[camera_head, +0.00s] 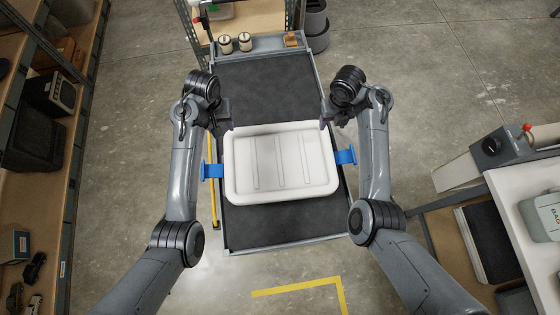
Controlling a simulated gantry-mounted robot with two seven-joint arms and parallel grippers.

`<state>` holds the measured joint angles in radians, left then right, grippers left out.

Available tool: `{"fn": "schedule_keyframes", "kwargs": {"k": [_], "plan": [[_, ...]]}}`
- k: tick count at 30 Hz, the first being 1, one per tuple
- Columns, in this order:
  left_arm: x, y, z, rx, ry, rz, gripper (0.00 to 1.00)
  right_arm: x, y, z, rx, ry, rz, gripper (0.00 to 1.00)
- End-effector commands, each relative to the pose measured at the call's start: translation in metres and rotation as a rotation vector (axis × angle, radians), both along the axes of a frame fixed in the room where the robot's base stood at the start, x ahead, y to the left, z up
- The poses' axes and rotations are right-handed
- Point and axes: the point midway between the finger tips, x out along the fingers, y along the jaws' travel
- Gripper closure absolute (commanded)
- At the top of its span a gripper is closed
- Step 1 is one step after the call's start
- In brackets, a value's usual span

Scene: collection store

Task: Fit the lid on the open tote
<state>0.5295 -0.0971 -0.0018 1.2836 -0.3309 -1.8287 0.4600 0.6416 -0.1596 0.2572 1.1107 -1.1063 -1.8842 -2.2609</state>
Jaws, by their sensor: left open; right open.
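A white rectangular lid-like piece (280,163) with rounded corners and raised ribs lies on the dark cart top, slightly turned. A blue handle (212,171) sticks out at its left side and another blue handle (346,157) at its right. I cannot tell from above whether the tote is beneath it; no open tote interior shows. My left gripper (229,124) is open and empty near the piece's far left corner. My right gripper (323,122) is open and empty near its far right corner. Both are apart from the blue handles.
The cart (265,88) has dark free surface in front of and behind the white piece. Two small jars (235,43) and a brown block (291,39) sit on its far ledge. Shelving (50,130) stands left, a bench (515,195) right. Yellow tape (300,289) marks the floor.

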Motion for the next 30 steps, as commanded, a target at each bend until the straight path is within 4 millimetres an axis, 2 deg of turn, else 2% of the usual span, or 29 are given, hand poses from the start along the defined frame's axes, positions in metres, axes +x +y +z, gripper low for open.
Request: {"fn": "schedule_keyframes", "kwargs": {"k": [1,12,18,30], "plan": [[0.0,0.0,-0.018,0.0,0.0,0.0,0.43,0.0,0.0,-0.018,0.0,0.0,0.0,0.43],[0.0,0.0,-0.073,0.0,0.0,0.0,0.43,0.0,0.0,-0.073,0.0,0.0,0.0,0.43],[0.0,0.0,-0.086,0.0,0.0,0.0,0.43,0.0,0.0,-0.086,0.0,0.0,0.0,0.43],[0.0,0.0,-0.088,0.0,0.0,0.0,0.43,0.0,0.0,-0.088,0.0,0.0,0.0,0.43]]}}
